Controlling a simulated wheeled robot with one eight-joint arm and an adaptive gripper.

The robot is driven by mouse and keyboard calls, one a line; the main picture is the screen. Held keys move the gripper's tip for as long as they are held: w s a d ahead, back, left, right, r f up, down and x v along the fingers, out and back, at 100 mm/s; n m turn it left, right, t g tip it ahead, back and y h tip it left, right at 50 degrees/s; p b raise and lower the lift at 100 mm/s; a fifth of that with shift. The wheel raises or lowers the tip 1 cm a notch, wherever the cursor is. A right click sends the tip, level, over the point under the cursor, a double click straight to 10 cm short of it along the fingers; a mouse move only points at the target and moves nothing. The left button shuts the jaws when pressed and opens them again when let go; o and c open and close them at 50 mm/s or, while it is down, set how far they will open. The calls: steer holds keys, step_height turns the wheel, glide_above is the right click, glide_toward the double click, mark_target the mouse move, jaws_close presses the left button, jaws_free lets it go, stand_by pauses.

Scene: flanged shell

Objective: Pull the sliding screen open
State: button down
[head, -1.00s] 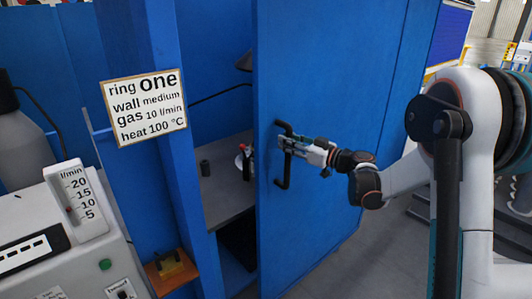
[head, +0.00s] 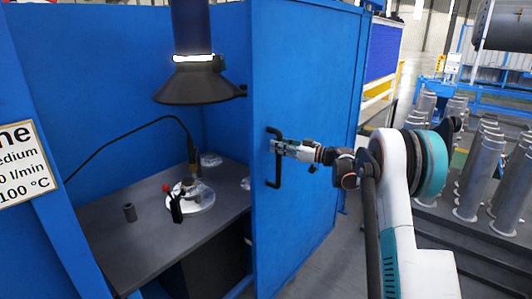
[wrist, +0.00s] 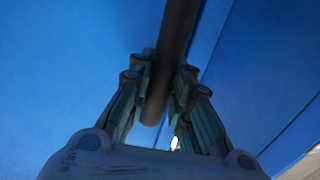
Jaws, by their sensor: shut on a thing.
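The sliding screen (head: 302,105) is a tall blue panel in the middle of the head view. A black bar handle (head: 274,178) stands upright on its face. My gripper (head: 275,146) is shut on the upper part of this handle. In the wrist view the dark handle bar (wrist: 172,50) passes between my two fingers (wrist: 163,88), which touch it from both sides. Left of the screen there is a wide opening into the blue booth, and its inside shows.
A black extraction hood (head: 192,82) hangs above. A sign (head: 15,165) is at the left. Grey flanged cylinders (head: 482,175) stand at the right.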

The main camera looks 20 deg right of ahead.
steer(key=w+d, duration=0.4)
steer(key=d, duration=0.3)
steer(key=shift+w, duration=0.25)
steer(key=c, duration=1.4)
jaws_free()
steer(key=shift+c, duration=0.2)
steer(key=v, duration=1.2)
steer(key=shift+a+p, duration=0.1)
steer(key=shift+p, duration=0.2)
